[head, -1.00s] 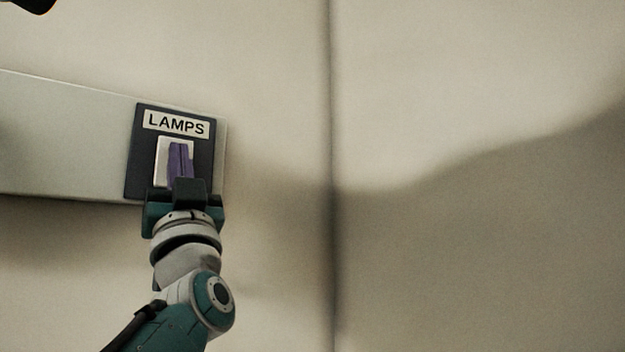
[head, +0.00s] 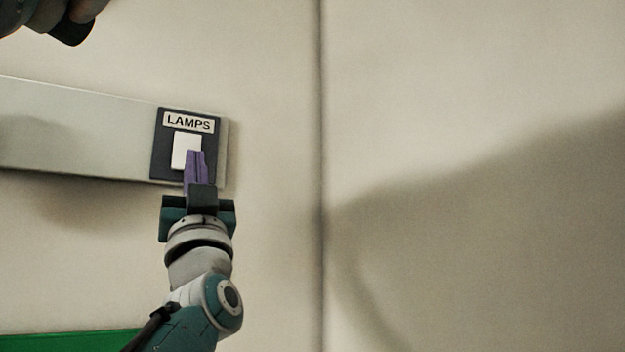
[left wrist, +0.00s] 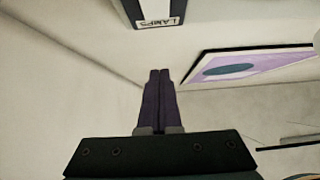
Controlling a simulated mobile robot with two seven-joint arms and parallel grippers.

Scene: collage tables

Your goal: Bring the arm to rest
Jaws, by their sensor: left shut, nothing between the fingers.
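My left gripper (head: 195,155) has purple fingers that are closed together with nothing between them. In the head view its fingertips overlap the lower part of the white rocker switch (head: 186,149) on the dark LAMPS plate (head: 160,160). In the left wrist view the shut fingers (left wrist: 159,75) point toward the wall, and the LAMPS plate (left wrist: 155,8) shows at the top edge, apart from the fingertips. My right gripper is not clearly in view.
The plate is mounted at the right end of a pale wall panel (head: 80,125). A green surface (head: 70,343) shows at the lower left. A framed purple picture (left wrist: 245,68) shows in the left wrist view. The wall right of the plate is bare.

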